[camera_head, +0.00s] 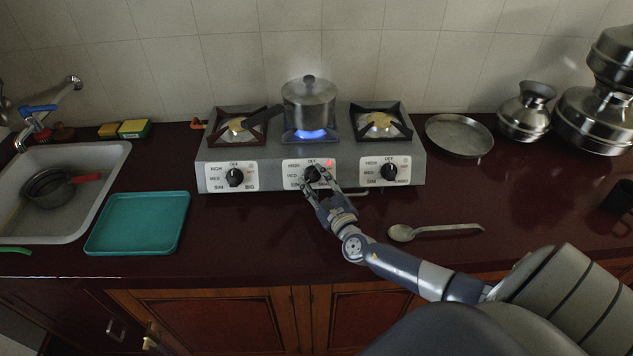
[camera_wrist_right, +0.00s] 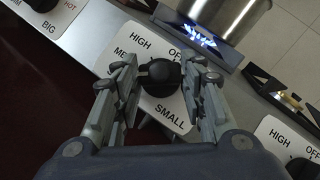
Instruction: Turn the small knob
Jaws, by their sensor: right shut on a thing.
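The small knob is the black middle knob (camera_head: 312,173) on the stove's front, on a white plate; in the right wrist view its plate reads SMALL and the knob (camera_wrist_right: 160,75) sits between my fingers. My right gripper (camera_head: 322,185) has its fingers on either side of this knob and is shut on it. A blue flame (camera_head: 311,134) burns under a lidded steel pot (camera_head: 309,104) on the middle burner. A red light (camera_head: 330,162) shows on the middle plate. My left gripper is not in view.
The grey stove (camera_head: 350,147) has another knob on the left (camera_head: 235,177) and one on the right (camera_head: 389,172). A spoon (camera_head: 436,231) lies in front, near my right arm. A teal tray (camera_head: 138,222) and a sink (camera_head: 98,158) are on the left.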

